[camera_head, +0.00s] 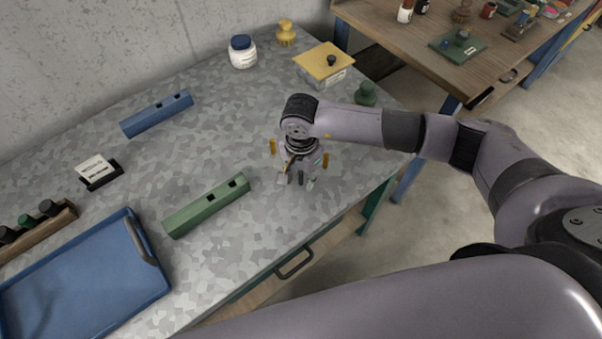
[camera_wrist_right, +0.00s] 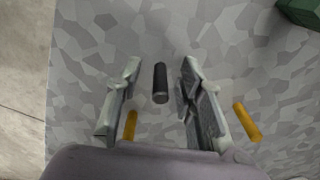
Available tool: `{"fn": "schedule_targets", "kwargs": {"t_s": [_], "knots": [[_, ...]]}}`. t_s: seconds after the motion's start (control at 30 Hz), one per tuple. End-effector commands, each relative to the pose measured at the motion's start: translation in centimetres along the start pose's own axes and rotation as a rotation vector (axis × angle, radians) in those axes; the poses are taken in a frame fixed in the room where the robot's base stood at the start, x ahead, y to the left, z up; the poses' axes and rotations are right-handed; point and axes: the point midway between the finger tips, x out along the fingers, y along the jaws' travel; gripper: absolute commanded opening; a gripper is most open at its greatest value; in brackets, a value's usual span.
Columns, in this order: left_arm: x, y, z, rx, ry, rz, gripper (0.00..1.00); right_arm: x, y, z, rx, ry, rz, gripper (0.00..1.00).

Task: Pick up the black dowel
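The black dowel (camera_wrist_right: 160,80) shows between the two spread fingers of my right gripper (camera_wrist_right: 158,98) in the wrist view, with a gap on both sides. It looks like a short dark cylinder with its round end face visible, and seems to stand upright. In the head view my right gripper (camera_head: 297,180) points down over the grey table near its front edge, open. A small dark piece between its fingertips there looks like the dowel (camera_head: 301,178). My left gripper is out of view.
A green block with holes (camera_head: 207,205) lies left of the gripper. A blue block (camera_head: 157,113), a blue tray (camera_head: 85,285) and a yellow-lidded box (camera_head: 324,66) stand farther off. Orange pieces (camera_wrist_right: 247,122) show beside the fingers. A green knob-shaped object (camera_head: 365,94) stands behind my forearm.

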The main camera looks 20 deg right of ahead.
Motion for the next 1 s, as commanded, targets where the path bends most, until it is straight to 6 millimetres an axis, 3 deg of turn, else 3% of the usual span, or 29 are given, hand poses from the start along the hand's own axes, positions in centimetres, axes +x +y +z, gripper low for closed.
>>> {"fn": "schedule_targets", "kwargs": {"t_s": [0.17,0.67,1.0], "knots": [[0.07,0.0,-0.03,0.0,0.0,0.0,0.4,0.02,-0.02,-0.01,0.0,0.0,-0.001,0.33],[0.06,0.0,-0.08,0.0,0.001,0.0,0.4,-0.03,-0.03,-0.03,0.0,0.0,-0.001,0.0],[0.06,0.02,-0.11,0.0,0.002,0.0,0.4,-0.05,-0.04,-0.04,0.0,0.001,-0.001,0.0]]}}
